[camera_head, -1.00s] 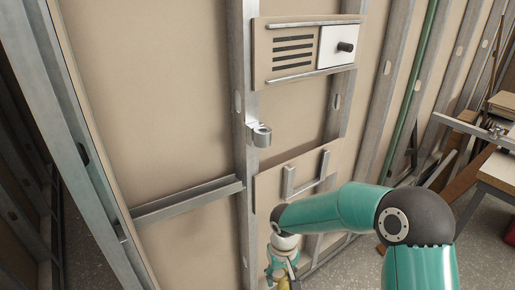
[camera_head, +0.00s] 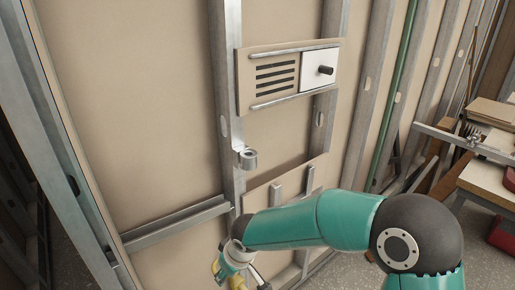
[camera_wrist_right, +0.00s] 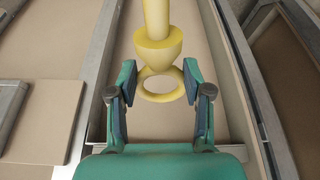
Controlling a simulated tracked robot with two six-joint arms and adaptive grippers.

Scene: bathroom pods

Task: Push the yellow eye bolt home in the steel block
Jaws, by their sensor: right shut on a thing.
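The steel block (camera_head: 248,159) is a small grey fitting with a round hole, fixed to the upright metal stud. My right gripper (camera_wrist_right: 160,82) is shut on the ring of the yellow eye bolt (camera_wrist_right: 159,43). In the wrist view the ring sits between the two fingers, and the collar and shank point away from the gripper. In the head view my right gripper is low, below the steel block, and some yellow of the bolt (camera_head: 237,283) shows at the bottom edge. The bolt is apart from the block. My left gripper is out of view.
A vented panel (camera_head: 285,78) with a white box and black knob is above right of the block. A lower panel with small uprights (camera_head: 262,195) stands near my right forearm. A horizontal rail (camera_head: 178,222) runs left of the stud. A cluttered bench (camera_head: 490,178) is at right.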

